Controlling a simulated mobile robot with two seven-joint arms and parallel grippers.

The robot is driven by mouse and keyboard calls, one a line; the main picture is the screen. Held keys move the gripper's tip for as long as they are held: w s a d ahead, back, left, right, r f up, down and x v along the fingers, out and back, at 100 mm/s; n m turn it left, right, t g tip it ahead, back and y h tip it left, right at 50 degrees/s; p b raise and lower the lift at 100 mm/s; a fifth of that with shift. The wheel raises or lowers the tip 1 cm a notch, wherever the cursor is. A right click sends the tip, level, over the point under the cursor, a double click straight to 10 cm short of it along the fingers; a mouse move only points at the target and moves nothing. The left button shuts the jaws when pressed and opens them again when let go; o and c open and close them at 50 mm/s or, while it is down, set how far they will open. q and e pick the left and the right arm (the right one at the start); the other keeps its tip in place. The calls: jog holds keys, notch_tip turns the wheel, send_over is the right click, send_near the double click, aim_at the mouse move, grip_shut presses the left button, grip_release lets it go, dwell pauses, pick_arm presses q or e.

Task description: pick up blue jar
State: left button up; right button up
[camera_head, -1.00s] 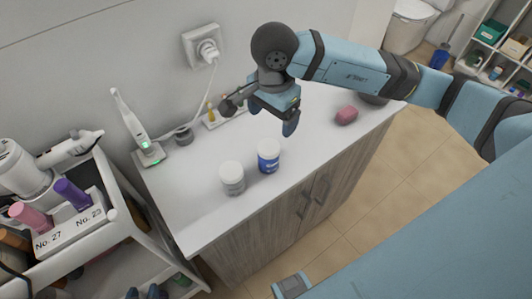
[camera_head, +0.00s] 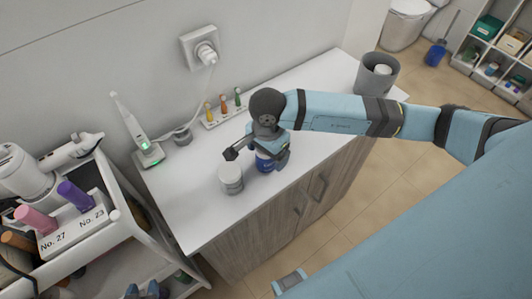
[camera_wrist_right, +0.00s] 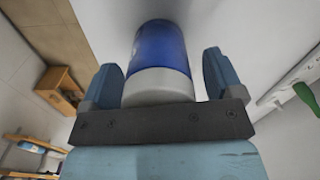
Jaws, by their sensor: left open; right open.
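The blue jar (camera_head: 264,164), with a white lid, stands upright on the white countertop, partly hidden by my right gripper. My right gripper (camera_head: 277,161) is over the jar with its fingers open. In the right wrist view the blue jar (camera_wrist_right: 160,55) lies between the two open fingers (camera_wrist_right: 160,85), its white lid towards the palm. A gap shows between the lid and the finger on the right. My left gripper (camera_head: 146,291) is open at the bottom edge of the head view, well away from the jar, and only partly seen.
A grey-white jar (camera_head: 231,178) stands close to the left of the blue jar. Behind are small coloured bottles (camera_head: 223,105) in a holder, and an electric toothbrush (camera_head: 136,130) at the left. A grey bin (camera_head: 377,74) stands at the far right. The front counter is clear.

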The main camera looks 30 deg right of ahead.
jog(key=shift+c, duration=0.2)
jog(key=c, duration=1)
jog(key=shift+c, duration=0.2)
